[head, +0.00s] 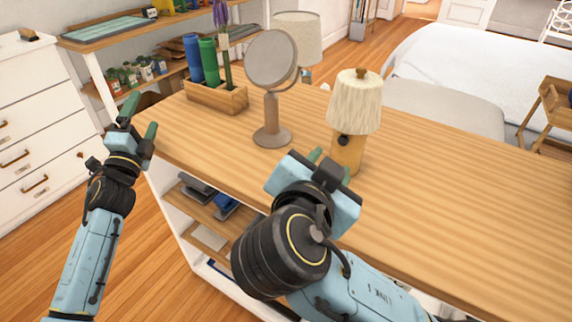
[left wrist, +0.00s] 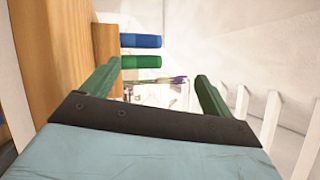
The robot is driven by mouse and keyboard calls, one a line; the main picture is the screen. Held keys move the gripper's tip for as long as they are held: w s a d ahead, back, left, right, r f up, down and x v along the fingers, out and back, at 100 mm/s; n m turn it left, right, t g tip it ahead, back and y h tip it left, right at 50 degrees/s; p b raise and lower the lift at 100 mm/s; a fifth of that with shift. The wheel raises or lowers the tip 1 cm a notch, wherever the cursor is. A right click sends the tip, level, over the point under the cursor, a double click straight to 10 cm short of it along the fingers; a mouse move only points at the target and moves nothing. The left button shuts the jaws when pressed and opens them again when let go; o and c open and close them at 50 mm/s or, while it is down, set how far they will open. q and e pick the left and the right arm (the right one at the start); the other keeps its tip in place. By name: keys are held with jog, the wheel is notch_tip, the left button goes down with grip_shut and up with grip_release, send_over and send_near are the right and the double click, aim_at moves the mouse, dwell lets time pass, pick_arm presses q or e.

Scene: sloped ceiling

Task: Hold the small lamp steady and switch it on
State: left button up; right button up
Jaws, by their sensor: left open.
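The small lamp (head: 354,100) stands upright on the wooden tabletop, with a pleated cream shade, a light wooden base (head: 349,152) and a dark round knob on its front. My right gripper (head: 331,165) is just in front of the lamp's base, its green fingertips apart. Its wrist partly hides the fingers, and I cannot tell whether they touch the lamp. My left gripper (head: 141,118) is open and empty, off the table's left end, well away from the lamp. Its two green fingers (left wrist: 157,88) show spread in the left wrist view, with nothing between them.
A round mirror (head: 271,62) on a stand is left of the lamp. A wooden box (head: 216,98) with blue and green cylinders stands at the back left. A second, larger lamp (head: 297,38) is behind the mirror. The tabletop (head: 460,200) right of the small lamp is clear.

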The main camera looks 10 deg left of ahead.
aim_at(349, 145)
pick_arm(q)
jog(key=d+m+g+h, duration=0.1)
jog(key=d+m+h, duration=0.4)
jog(key=d+m, duration=0.2)
jog(key=d+m+g+h, duration=0.2)
jog(key=d+m+h, duration=0.3)
jog(key=d, duration=0.5)
jog(key=d+r+m+g+h, duration=0.1)
jog(key=d+m+h, duration=0.4)
jog(key=d+m, duration=0.4)
jog(key=shift+s+d+g+h, duration=0.3)
jog(key=s+d+f+m+g, duration=0.1)
jog(key=d+m, duration=0.1)
jog(key=s+d+f+m+g+h, duration=0.1)
jog(key=d+m+g, duration=0.1)
jog(key=d, duration=0.1)
jog(key=s+d+f+m+g, duration=0.1)
jog(key=d+m, duration=0.2)
jog(key=shift+s+d+f+h, duration=0.2)
jog(key=shift+f+h, duration=0.1)
jog(key=shift+f, duration=0.05)
jog(key=shift+w+d+f+g, duration=0.1)
jog(key=shift+w+d+g, duration=0.2)
jog(key=shift+d, duration=0.2)
jog(key=x, duration=1.2)
jog(key=shift+w, duration=0.15)
